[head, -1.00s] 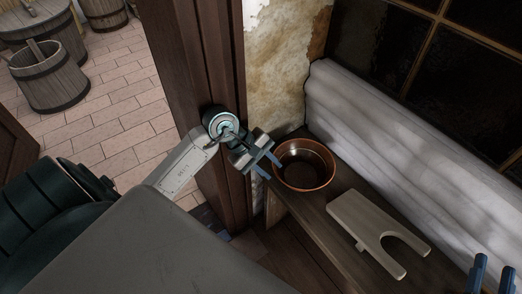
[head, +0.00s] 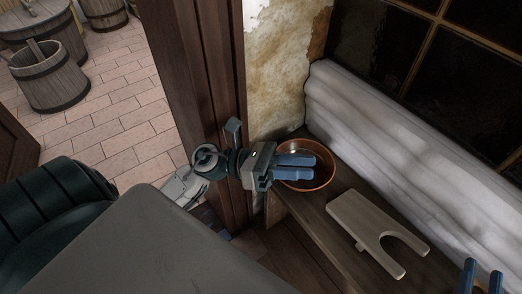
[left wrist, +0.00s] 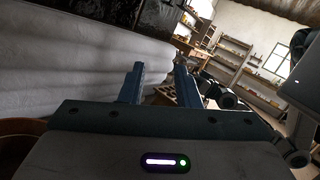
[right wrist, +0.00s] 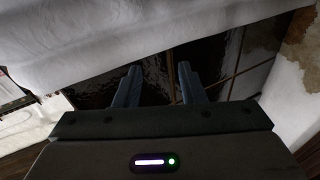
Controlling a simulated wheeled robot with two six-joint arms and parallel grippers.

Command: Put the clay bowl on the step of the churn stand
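I cannot make out the churn stand in any view.
A pale wooden bootjack (head: 365,225) lies on the bench (head: 315,225) right of the bowl. A white padded wall ledge (head: 400,140) runs behind. A dark wooden post (head: 200,90) stands left of the bowl. Wooden tubs (head: 50,80) stand on the tiled floor at upper left.

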